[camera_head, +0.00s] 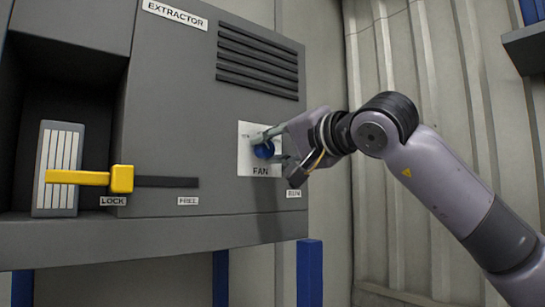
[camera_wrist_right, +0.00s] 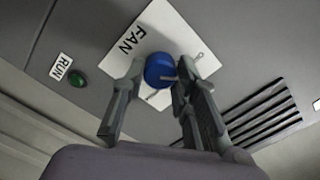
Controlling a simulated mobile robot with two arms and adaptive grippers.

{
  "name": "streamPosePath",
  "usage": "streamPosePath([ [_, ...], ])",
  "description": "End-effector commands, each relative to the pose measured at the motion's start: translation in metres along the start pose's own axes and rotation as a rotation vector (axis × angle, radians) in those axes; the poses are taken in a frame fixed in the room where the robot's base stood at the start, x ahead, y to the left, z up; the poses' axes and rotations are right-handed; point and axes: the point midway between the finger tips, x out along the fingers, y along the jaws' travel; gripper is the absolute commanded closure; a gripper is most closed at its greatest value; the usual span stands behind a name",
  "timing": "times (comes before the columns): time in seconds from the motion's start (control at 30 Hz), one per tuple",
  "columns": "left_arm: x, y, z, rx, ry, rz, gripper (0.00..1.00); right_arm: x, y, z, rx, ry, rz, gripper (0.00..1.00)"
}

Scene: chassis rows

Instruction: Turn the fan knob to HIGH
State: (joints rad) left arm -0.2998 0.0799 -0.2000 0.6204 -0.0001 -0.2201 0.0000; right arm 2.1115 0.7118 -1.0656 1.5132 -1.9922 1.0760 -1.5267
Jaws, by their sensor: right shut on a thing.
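The fan knob (camera_head: 264,150) is a round blue knob on a white plate (camera_head: 246,166) marked FAN, on the front of the grey extractor cabinet. The knob (camera_wrist_right: 158,66) also shows in the right wrist view, with a pale pointer line running toward the right finger. The small marks on the plate are too small to read. My right gripper (camera_head: 268,146) reaches in from the right and is shut on the knob, one finger on each side; it also shows in the wrist view (camera_wrist_right: 160,72). My left gripper is not in view.
A green RUN button (camera_wrist_right: 77,78) sits beside the plate. A yellow handle (camera_head: 122,179) stands at the LOCK end of a dark slot, in front of a white-slatted filter (camera_head: 57,165) in a recess. Vent slats (camera_head: 257,62) lie above the knob. A shelf (camera_head: 525,45) juts out at upper right.

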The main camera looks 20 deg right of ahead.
Motion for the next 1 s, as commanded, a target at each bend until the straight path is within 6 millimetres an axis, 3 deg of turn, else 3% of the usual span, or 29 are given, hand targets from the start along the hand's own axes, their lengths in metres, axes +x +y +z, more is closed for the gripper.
streamPosePath([
  [0.2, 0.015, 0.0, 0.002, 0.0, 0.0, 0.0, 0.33, 0.001, 0.003, 0.002, 0.209, -0.001, 0.001, 1.0],
  [1.0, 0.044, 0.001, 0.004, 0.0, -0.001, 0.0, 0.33, 0.001, 0.003, 0.002, 0.968, 0.0, 0.004, 1.0],
])
